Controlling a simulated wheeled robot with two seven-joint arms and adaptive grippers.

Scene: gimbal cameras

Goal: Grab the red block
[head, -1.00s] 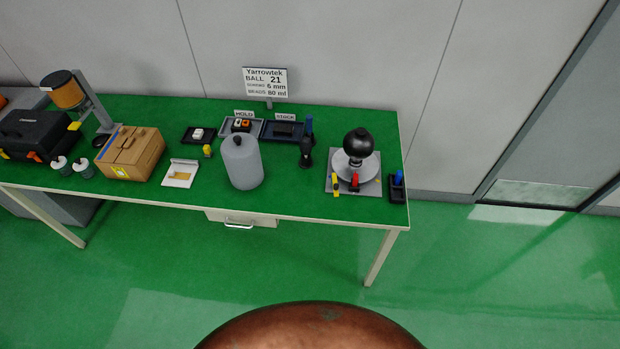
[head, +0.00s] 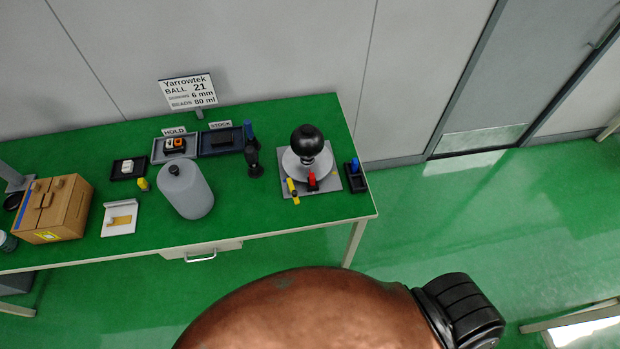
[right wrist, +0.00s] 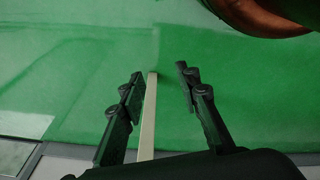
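A small red block (head: 312,181) is on the grey plate (head: 326,187) near the right end of the green table, in the head view. It is at the front of a round silver base (head: 296,164) that carries a black ball (head: 306,141). A yellow piece (head: 292,188) lies just left of it. My right gripper (right wrist: 158,82) shows in the right wrist view with its two dark fingers apart and nothing between them, above the green floor. It is not in the head view, so its distance from the block cannot be told. My left gripper is in neither view.
A black tray with a blue piece (head: 354,167) stands right of the plate. A black upright tool (head: 254,160), a grey jug (head: 185,190), trays marked HOLD (head: 174,156) and STOCK (head: 221,151), and a cardboard box (head: 52,209) stand leftward. The floor before the table is open.

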